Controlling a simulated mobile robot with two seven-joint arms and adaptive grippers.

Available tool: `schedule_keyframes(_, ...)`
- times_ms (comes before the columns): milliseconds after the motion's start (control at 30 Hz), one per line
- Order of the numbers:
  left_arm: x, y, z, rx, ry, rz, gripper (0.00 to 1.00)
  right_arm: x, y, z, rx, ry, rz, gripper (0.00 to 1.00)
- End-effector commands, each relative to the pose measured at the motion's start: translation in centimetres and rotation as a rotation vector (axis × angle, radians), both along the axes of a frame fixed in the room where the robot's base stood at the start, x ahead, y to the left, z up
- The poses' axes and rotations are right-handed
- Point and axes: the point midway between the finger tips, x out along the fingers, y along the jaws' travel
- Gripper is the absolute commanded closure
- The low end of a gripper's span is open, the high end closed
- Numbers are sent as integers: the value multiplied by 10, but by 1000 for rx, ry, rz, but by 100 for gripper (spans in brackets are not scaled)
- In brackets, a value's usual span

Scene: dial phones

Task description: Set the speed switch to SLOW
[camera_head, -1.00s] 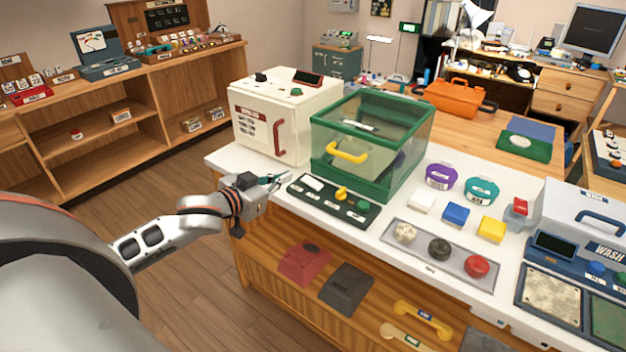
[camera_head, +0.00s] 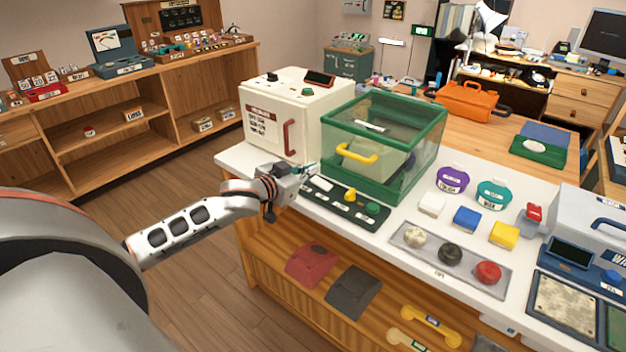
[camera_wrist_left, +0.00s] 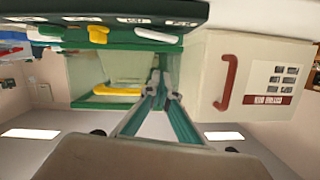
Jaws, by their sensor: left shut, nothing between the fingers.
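A dark green control panel (camera_head: 338,207) lies on the white counter in front of the green glass-sided box (camera_head: 412,190). It carries a white switch (camera_head: 320,184), a yellow knob (camera_head: 350,195) and a green knob (camera_head: 372,208). In the left wrist view, the panel runs upside down along the top, with the white switch (camera_wrist_left: 157,35), yellow knob (camera_wrist_left: 98,33) and small labels. I cannot read which control is the speed switch. My left gripper (camera_head: 308,170) is shut and empty, at the panel's left end near the white switch. Its closed fingertips (camera_wrist_left: 158,80) show below the panel there. My right gripper is not visible.
A cream machine (camera_head: 290,115) with a red handle stands behind my left gripper. The green box has a yellow handle (camera_head: 357,153) facing the panel. A grey tray (camera_head: 405,247) with several round knobs lies right of the panel. A wooden shelf is below the counter.

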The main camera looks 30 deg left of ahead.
Motion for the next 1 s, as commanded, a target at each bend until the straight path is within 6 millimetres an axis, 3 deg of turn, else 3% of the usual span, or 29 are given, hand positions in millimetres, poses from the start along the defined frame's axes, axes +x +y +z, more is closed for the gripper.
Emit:
schedule_keyframes(133, 21, -1, -6, -1, -1, 1, 100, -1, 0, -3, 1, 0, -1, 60)
schedule_keyframes(200, 18, 2, -23, -1, 5, 1, 100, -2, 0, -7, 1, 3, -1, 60)
schedule_keyframes(400, 18, 5, -41, 1, 3, 0, 100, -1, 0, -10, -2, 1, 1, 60)
schedule_keyframes(1000, 25, 6, -46, -12, 2, 0, 100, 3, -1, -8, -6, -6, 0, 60)
